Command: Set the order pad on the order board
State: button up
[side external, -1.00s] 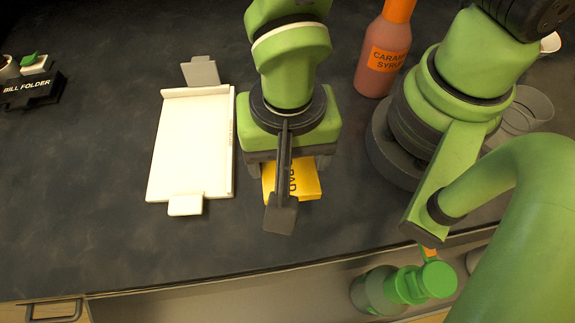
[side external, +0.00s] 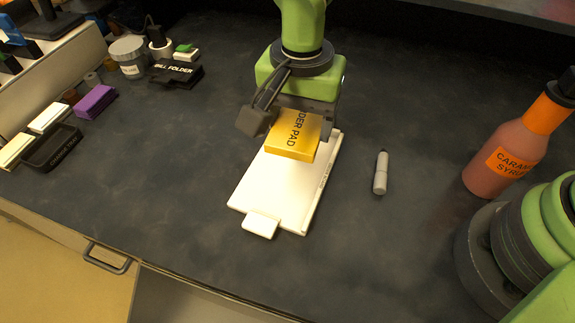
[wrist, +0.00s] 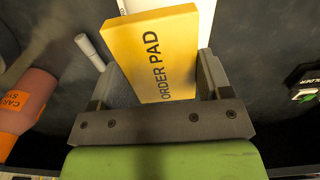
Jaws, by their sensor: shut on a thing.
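The order pad (side external: 296,136) is a yellow block with its name printed in dark letters. My gripper (side external: 306,122) is shut on it and holds it over the far part of the order board. In the wrist view the order pad (wrist: 152,52) sits between the two fingers of my gripper (wrist: 155,85). The order board (side external: 275,190) is a flat white board with a raised edge and a tab at its near end. The pad and gripper hide its far end. I cannot tell whether the pad touches the board.
A white marker (side external: 381,172) lies right of the board. A caramel syrup bottle (side external: 505,155) stands at the right. The bill folder (side external: 177,72), a grey jar (side external: 129,56), a purple block (side external: 95,101) and a black tray (side external: 52,148) are at the left. The counter before the board is clear.

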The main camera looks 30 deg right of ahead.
aim_at(294, 163)
jog(key=shift+w+d+r, duration=0.1)
jog(key=shift+w+d, duration=0.1)
jog(key=shift+w, duration=0.5)
jog(key=shift+w+d+f, duration=0.1)
jog(key=shift+w+f, duration=0.1)
jog(key=shift+w, duration=0.05)
notch_tip(294, 163, down, 10)
jog(key=shift+w+r, duration=0.1)
jog(key=shift+r, duration=0.15)
jog(key=o, duration=0.6)
jog(key=shift+f, duration=0.15)
jog(key=shift+o, duration=0.2)
notch_tip(294, 163, up, 12)
jog(key=shift+r, duration=0.2)
